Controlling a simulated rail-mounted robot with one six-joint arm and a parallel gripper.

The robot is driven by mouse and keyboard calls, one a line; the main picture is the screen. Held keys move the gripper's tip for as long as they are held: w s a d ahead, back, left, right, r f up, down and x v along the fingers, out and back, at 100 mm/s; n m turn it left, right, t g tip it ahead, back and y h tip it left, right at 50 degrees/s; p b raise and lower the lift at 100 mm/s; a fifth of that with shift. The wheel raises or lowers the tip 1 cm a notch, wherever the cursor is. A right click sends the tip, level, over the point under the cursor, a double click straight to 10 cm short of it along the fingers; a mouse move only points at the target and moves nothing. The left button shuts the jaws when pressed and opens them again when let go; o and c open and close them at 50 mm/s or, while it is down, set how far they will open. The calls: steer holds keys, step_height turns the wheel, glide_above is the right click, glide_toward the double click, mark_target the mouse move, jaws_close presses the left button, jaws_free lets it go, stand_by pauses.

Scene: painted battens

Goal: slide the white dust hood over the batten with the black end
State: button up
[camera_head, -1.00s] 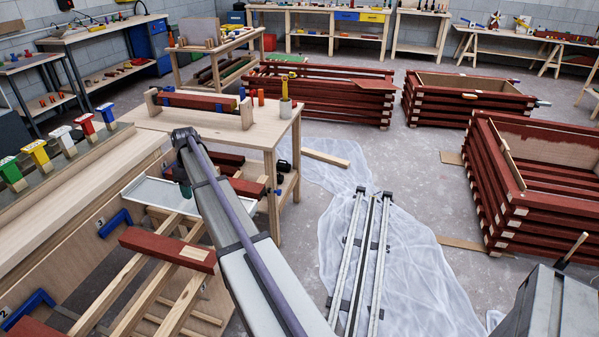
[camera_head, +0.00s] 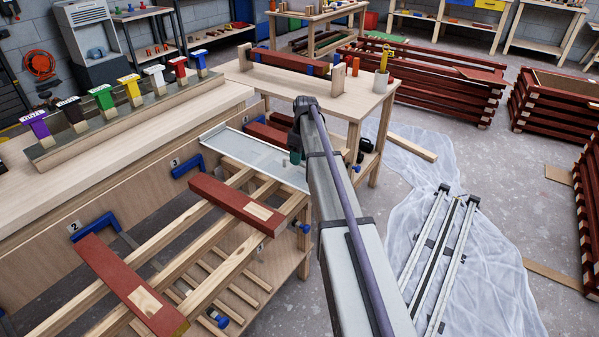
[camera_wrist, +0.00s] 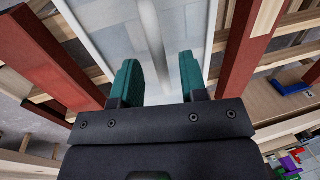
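The white-framed, see-through panel (camera_head: 240,150), which looks like the dust hood, lies across the wooden rails beyond the middle batten. It also shows in the wrist view (camera_wrist: 85,30). My gripper (camera_head: 295,157) is at its right end. In the wrist view my gripper (camera_wrist: 160,82) is open, with green pads apart and a white bar (camera_wrist: 153,40) of the panel passing between or below them. Red battens with pale patches lie on the rails: a near one (camera_head: 125,280) with a yellowish end and a middle one (camera_head: 235,203). Further battens (camera_head: 268,135) lie beyond the panel. I cannot make out a black end.
Coloured labelled blocks (camera_head: 130,88) stand in a row on the bench at left. Blue clamps (camera_head: 95,223) sit at numbered places. A table (camera_head: 340,90) bears another red batten (camera_head: 290,62). Plastic sheeting (camera_head: 480,270) with metal rails covers the floor at right.

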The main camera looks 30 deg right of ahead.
steer(key=shift+f, duration=0.6)
steer(key=shift+r, duration=0.15)
steer(key=shift+c, duration=0.2)
jaws_close()
